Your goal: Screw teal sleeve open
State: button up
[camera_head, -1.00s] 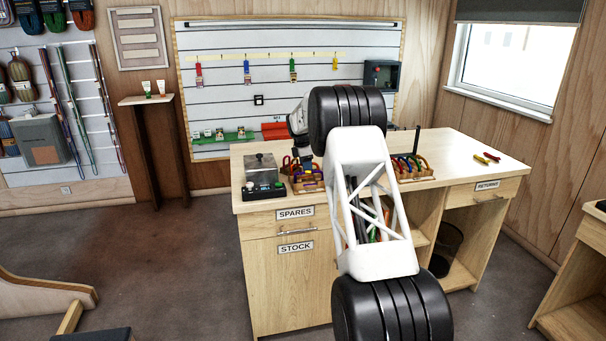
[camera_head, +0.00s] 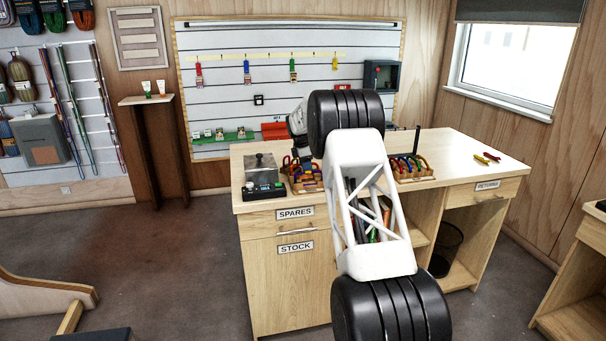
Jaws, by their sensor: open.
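My gripper (camera_head: 303,158) hangs from the end of my arm at the back left of the bench, small and dark, just above a wooden rack (camera_head: 306,187) of coloured carabiners. Its jaws are open, but the fingertips are hard to make out against the rack. A second wooden rack (camera_head: 412,178) with several coloured carabiners stands to the right, partly behind my arm. The teal sleeve cannot be made out at this size. Whether the gripper touches any carabiner cannot be told.
A grey box (camera_head: 260,167) and a black device (camera_head: 263,191) stand left of the near rack. Two small items, yellow (camera_head: 492,157) and red (camera_head: 481,160), lie on the right of the bench (camera_head: 462,150), where the top is mostly clear. My arm covers the bench's middle.

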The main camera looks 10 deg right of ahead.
jog(key=shift+w, duration=0.45)
jog(key=shift+r, duration=1.45)
jog(key=shift+s, duration=0.1)
dwell(0.5)
jog(key=shift+s, duration=0.65)
jog(key=shift+f, duration=0.2)
jog(key=shift+a+f, duration=0.1)
jog(key=shift+f, duration=1.15)
jog(key=shift+w, duration=0.4)
jog(key=shift+w, duration=0.35)
